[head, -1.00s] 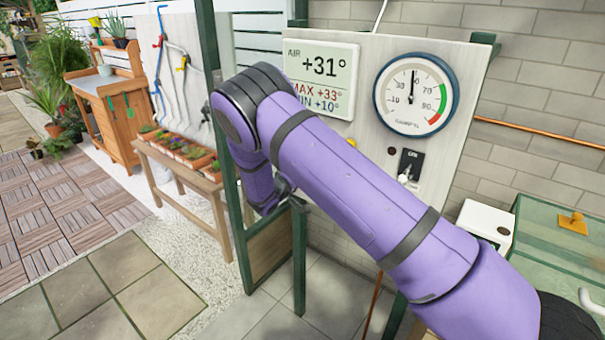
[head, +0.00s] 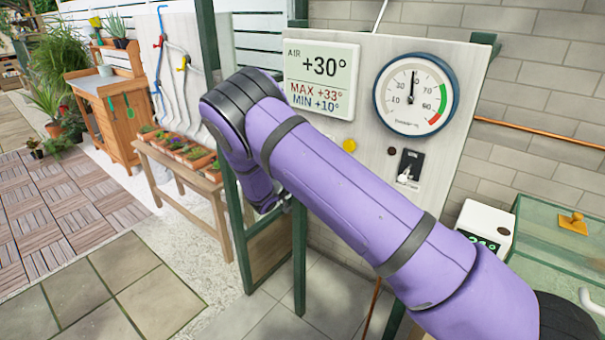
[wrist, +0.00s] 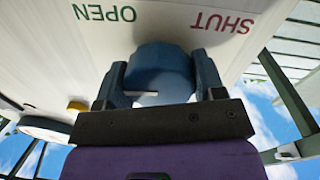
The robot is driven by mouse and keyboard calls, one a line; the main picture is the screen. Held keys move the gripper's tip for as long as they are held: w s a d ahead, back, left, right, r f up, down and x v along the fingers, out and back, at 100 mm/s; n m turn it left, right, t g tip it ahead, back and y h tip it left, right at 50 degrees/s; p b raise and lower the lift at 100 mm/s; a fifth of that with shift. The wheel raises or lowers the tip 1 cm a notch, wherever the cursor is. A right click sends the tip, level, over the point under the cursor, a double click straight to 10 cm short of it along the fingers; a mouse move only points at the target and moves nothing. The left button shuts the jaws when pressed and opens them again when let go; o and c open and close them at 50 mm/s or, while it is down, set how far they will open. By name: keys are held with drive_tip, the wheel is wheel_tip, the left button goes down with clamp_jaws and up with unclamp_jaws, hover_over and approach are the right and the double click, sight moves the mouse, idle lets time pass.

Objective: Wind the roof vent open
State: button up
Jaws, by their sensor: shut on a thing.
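In the wrist view, my gripper (wrist: 161,76) is shut on a blue rounded handle (wrist: 160,58), with a dark finger on each side of it. The handle is in front of a white panel (wrist: 165,22) with green OPEN and red SHUT lettering, which appears upside down. In the head view, my purple arm reaches toward the left side of the instrument board (head: 455,75), and the gripper and handle are hidden behind it. The roof vent cannot be made out in these frames.
The board carries an air display (head: 320,78) reading +30°, a round gauge (head: 416,94), a yellow knob (head: 349,145) and a small switch (head: 409,168). A bench of potted plants (head: 180,150) stands left, and a white box (head: 485,225) right. Paving at lower left is clear.

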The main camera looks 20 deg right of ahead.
drive_tip(key=shift+f+m, duration=0.1)
drive_tip(key=shift+m, duration=0.6)
drive_tip(key=o, duration=0.9)
drive_tip(key=v, duration=1.1)
